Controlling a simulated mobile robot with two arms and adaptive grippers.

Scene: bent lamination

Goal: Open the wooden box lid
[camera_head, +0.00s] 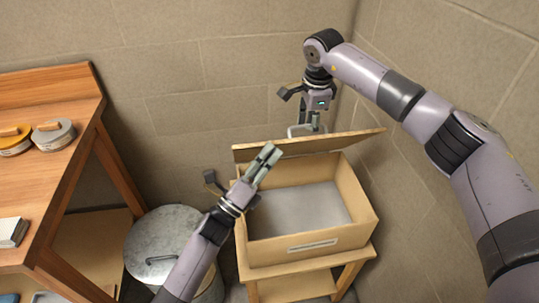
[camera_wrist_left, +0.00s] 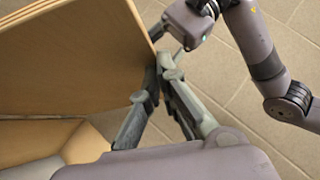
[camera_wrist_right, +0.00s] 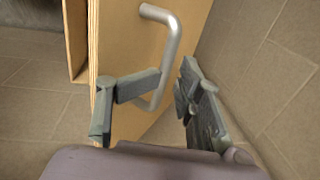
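The wooden box (camera_head: 308,247) stands with its lid (camera_head: 325,144) raised at the back, so its grey inside is visible. My left gripper (camera_head: 267,158) is in front of the lid, above the box opening. In the left wrist view its fingertips (camera_wrist_left: 160,75) are close together beside the lid's edge (camera_wrist_left: 140,30), with nothing seen between them; contact is unclear. My right gripper (camera_wrist_right: 150,90) is open behind the lid's outer face. The metal handle (camera_wrist_right: 170,60) on that face runs between its spread fingers, which are not closed on it.
The box rests on a wooden stand (camera_head: 300,287). A round metal bin (camera_head: 160,240) stands left of it. Walls are close behind and to the right.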

